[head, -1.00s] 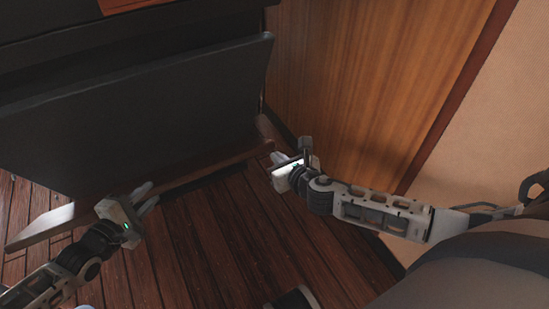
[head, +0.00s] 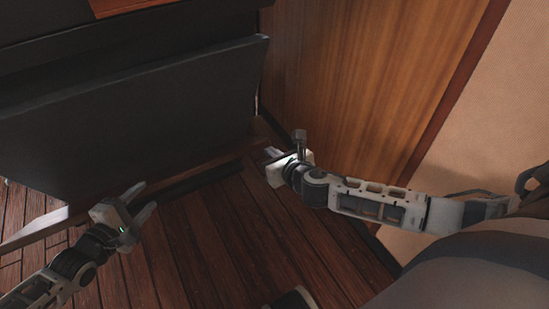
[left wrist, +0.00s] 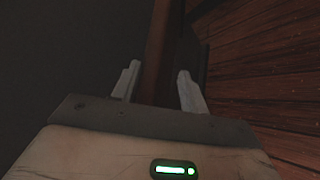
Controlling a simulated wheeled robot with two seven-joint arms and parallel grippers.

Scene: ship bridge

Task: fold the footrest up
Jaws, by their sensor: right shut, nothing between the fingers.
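The footrest (head: 42,229) is a long wooden bar low in front of a dark upright panel (head: 130,110); its left end catches the light. My left gripper (head: 144,199) is open beside the bar's near side, with its two fingers apart. In the left wrist view the brown bar (left wrist: 157,55) shows between and beyond the open fingers (left wrist: 157,85); I cannot tell whether they touch it. My right gripper (head: 271,153) is shut and empty, just off the bar's right end, near the wooden wall.
A wood-panelled wall (head: 370,80) stands close on the right, with a beige wall (head: 480,110) beyond it. The plank floor (head: 210,250) in front is mostly clear. A small dark object (head: 295,298) shows at the bottom edge.

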